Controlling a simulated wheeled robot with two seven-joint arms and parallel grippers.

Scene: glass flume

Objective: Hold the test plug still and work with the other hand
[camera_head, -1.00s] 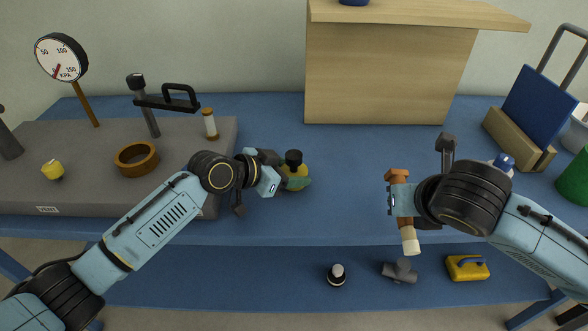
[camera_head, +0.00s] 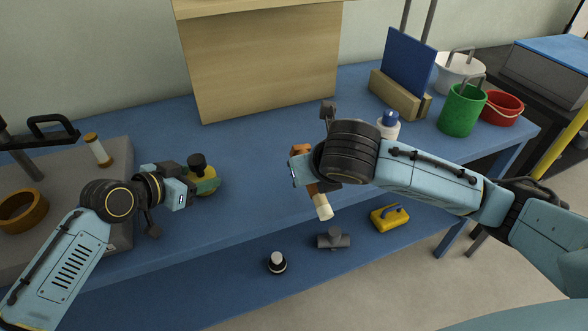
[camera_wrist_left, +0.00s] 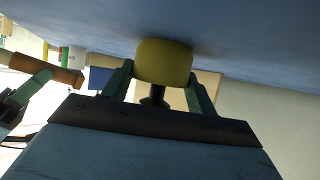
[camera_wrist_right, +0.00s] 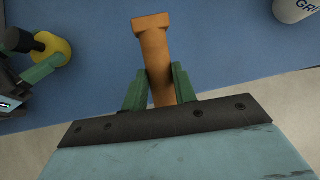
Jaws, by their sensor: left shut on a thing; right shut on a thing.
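The test plug is a round yellow body with a black knob (camera_head: 197,161); it stands on the blue bench near the slab's right side. My left gripper (camera_head: 206,186) is shut on it, and its fingers hide part of the yellow. In the left wrist view the yellow plug (camera_wrist_left: 163,62) sits between the green fingertips, against the blue surface. My right gripper (camera_head: 308,178) is shut on an orange-brown tool (camera_head: 300,150) with a pale cream end, held near the bench's front edge. The right wrist view shows the tool's orange shaft (camera_wrist_right: 153,45) between the fingers.
A grey slab (camera_head: 115,165) with a brown ring (camera_head: 22,211) lies left. A wooden box (camera_head: 265,65) stands behind. A blue board (camera_head: 409,60), white bottle (camera_head: 389,128), green bucket (camera_head: 462,112) and red bucket (camera_head: 502,108) stand right. The lower shelf holds a yellow case (camera_head: 389,219) and grey T-piece (camera_head: 333,240).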

